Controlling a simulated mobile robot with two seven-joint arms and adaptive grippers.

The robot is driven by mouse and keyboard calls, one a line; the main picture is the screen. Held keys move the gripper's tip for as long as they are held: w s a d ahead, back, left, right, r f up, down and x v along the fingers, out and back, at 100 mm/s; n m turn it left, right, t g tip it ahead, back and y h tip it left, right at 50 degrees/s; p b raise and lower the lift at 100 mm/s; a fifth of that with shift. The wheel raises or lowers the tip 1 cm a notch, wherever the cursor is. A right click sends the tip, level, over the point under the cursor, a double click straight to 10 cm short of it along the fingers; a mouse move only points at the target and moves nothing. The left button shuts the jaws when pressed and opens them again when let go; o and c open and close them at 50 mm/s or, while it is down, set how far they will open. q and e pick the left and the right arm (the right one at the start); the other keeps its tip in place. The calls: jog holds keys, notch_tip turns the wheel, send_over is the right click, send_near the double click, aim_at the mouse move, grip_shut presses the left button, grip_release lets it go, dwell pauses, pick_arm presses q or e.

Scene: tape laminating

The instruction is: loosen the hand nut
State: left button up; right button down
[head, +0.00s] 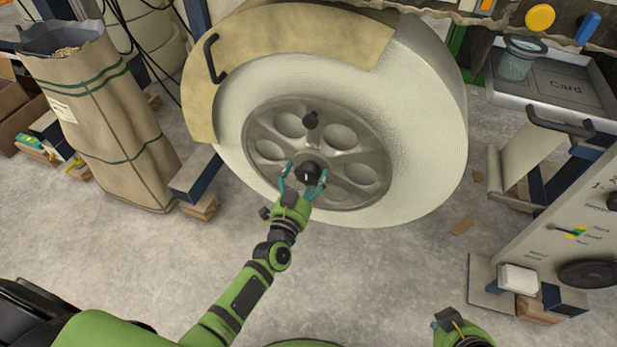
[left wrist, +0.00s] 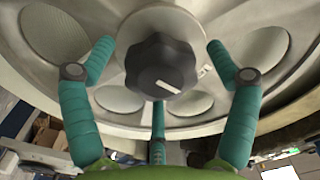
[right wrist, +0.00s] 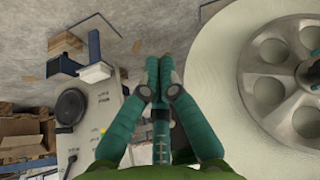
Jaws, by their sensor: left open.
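The hand nut (head: 307,173) is a black lobed knob with a white mark, at the hub of the grey spoked disc (head: 262,150) on the big white roll. My left gripper (head: 303,182) is at the nut, with its teal fingers spread to either side. In the left wrist view, the nut (left wrist: 160,66) sits between the fingertips, with gaps on both sides. My right gripper (right wrist: 158,75) has its fingertips together with nothing between them. In the head view, only part of the right wrist shows at the bottom right; its fingers are hidden there.
A small black knob (head: 311,120) sticks out of the disc above the nut. A tan paper sack (head: 105,120) stands at the left. A control panel (head: 570,225) and a metal tray (head: 560,85) are at the right. The floor below the roll is mostly clear.

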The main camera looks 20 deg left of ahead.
pick_arm(q)
jog(key=shift+w, duration=0.55)
pick_arm(e)
jog(key=shift+w+a+r+t, duration=0.2)
jog(key=shift+w+r+t, duration=0.1)
jog(key=shift+w, duration=0.2)
jog(key=shift+w+a+r+t, duration=0.2)
jog(key=shift+w+t, duration=0.1)
jog(key=shift+w, duration=0.15)
pick_arm(q)
jog(key=shift+c, duration=0.4)
jog(key=c, duration=1.1)
jog(key=shift+o, duration=0.2)
jog(key=shift+r, duration=0.1)
pick_arm(e)
jog(key=shift+s+d, duration=0.1)
